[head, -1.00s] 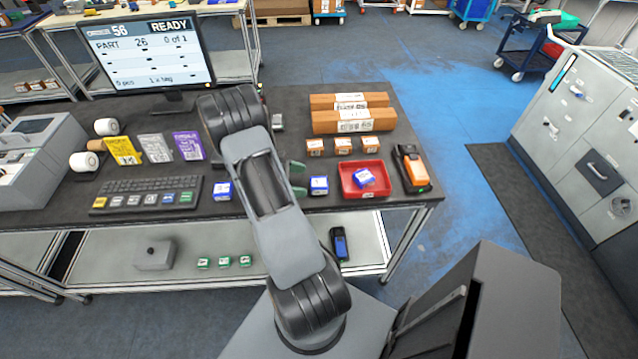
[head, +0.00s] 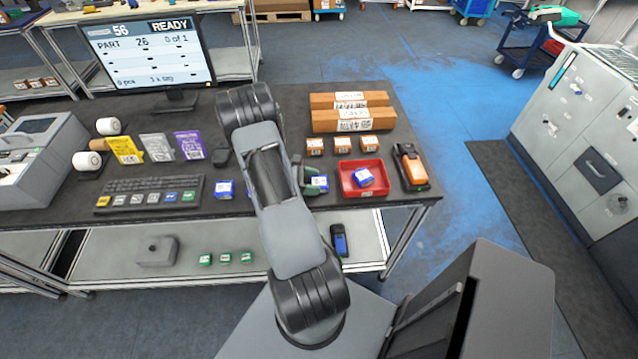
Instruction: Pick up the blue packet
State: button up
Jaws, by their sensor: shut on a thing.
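A blue and white packet (head: 321,183) lies on the dark table just left of the red tray, partly hidden by my gripper. My gripper (head: 312,182), with green fingers, is down at table height and shut on this packet. My arm hides part of the gripper. A second blue packet (head: 225,189) lies right of the keyboard, left of my arm. A third blue packet (head: 363,177) lies inside the red tray (head: 382,189).
Several small orange-and-white boxes (head: 342,146) stand behind the tray, with long brown cartons (head: 352,122) further back. An orange and black device (head: 411,168) is at the table's right end. A keyboard (head: 150,194) and monitor (head: 148,52) are on the left.

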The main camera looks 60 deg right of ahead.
jog(key=c, duration=0.4)
jog(key=shift+c, duration=0.2)
jog(key=shift+r, duration=0.15)
